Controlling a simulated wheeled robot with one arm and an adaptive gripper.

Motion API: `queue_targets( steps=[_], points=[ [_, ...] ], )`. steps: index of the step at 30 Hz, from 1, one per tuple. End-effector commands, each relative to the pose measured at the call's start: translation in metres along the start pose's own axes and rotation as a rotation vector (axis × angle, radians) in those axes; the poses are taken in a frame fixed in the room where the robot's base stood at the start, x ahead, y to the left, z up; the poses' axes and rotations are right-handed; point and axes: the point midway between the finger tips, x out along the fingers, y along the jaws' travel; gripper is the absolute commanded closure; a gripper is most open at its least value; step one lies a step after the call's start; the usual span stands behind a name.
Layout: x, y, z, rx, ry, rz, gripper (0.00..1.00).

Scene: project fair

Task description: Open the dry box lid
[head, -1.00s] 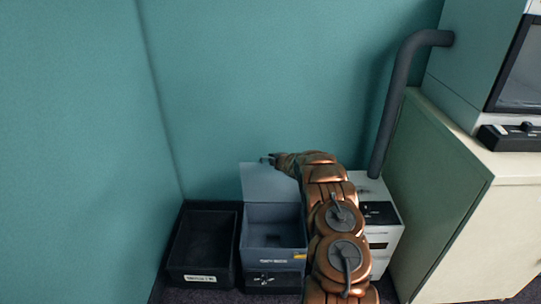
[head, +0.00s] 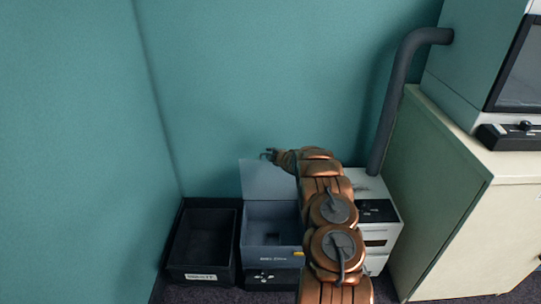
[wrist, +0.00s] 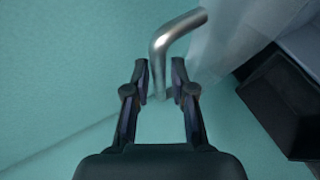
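The dry box (head: 262,254) is a blue-grey box with a small yellow mark on its front, low at the back wall. Its pale, see-through lid (head: 262,180) stands raised at the rear, so the box's inside shows. My gripper (head: 268,154) is at the lid's top edge, with my arm reaching over the box's right side. In the wrist view my gripper (wrist: 160,68) has its two fingers apart. A bent metal handle (wrist: 165,42) lies at the gap between them, without clear contact on either side. The lid (wrist: 232,35) shows behind the handle.
A black open bin (head: 205,236) with a white label stands left of the box. A white machine (head: 377,188) stands to the right, below a thick dark pipe (head: 389,115). A pale cabinet (head: 470,225) is farther right. The teal wall is close behind.

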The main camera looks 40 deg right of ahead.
Motion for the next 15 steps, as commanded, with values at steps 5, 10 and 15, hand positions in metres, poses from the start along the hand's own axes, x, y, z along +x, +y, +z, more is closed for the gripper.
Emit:
queue_targets(
  steps=[5,10,15],
  points=[
    [-0.0007,-0.0004,0.0027,0.002,-0.004,-0.001,0.63],
    [-0.0006,-0.0008,0.0028,0.003,-0.005,-0.001,0.63],
    [-0.0027,-0.0008,0.0021,0.002,-0.004,-0.002,0.63]
  ],
)
